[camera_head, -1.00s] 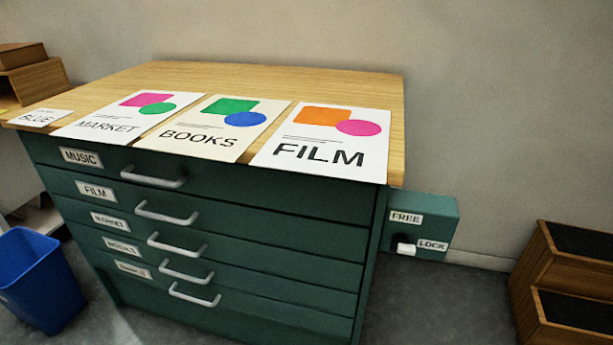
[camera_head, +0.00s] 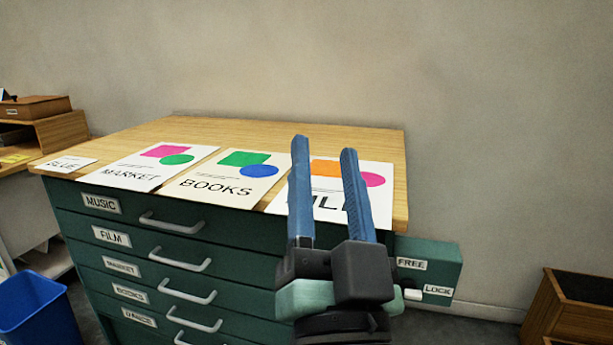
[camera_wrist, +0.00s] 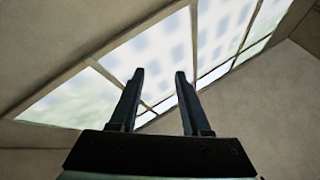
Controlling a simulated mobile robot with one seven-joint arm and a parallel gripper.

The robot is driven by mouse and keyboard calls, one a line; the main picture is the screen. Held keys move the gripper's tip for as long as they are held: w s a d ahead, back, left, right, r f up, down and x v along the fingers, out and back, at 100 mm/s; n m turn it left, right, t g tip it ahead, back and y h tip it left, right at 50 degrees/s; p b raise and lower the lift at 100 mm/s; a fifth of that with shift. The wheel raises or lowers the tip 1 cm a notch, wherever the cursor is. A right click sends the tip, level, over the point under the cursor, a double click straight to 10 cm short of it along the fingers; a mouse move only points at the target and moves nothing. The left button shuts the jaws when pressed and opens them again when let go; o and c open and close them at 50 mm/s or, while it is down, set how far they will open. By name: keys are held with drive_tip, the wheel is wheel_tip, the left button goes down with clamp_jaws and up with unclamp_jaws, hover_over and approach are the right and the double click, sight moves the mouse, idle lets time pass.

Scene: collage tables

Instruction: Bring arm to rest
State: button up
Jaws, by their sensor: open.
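My gripper (camera_head: 325,145) is raised in front of the cabinet in the head view, its two blue fingers apart and pointing up, with nothing between them. It hides part of the FILM poster (camera_head: 380,205) and part of the cabinet's right front. In the wrist view my gripper (camera_wrist: 160,73) is also open and empty, pointing toward a window (camera_wrist: 190,45).
The green drawer cabinet (camera_head: 75,210) has a wooden top (camera_head: 300,132) bearing the MARKET poster (camera_head: 135,172), BOOKS poster (camera_head: 210,185) and BLUE card (camera_head: 67,164). A FREE/LOCK box (camera_head: 440,262) is at its right. A blue bin (camera_head: 35,310) and wooden box (camera_head: 570,315) flank it.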

drive_tip(key=s+a+r+n+t+h, duration=0.1)
drive_tip(key=s+r+n+t, duration=0.1)
drive_tip(key=s+r, duration=0.35)
drive_tip(key=s+a+r+n+t, duration=0.1)
drive_tip(key=s+r+n, duration=0.1)
drive_tip(key=r, duration=0.7)
wheel_tip(320, 180, up, 29)
drive_tip(key=p, duration=3)
drive_tip(key=shift+w+r+p, duration=0.2)
drive_tip(key=shift+w+p, duration=0.2)
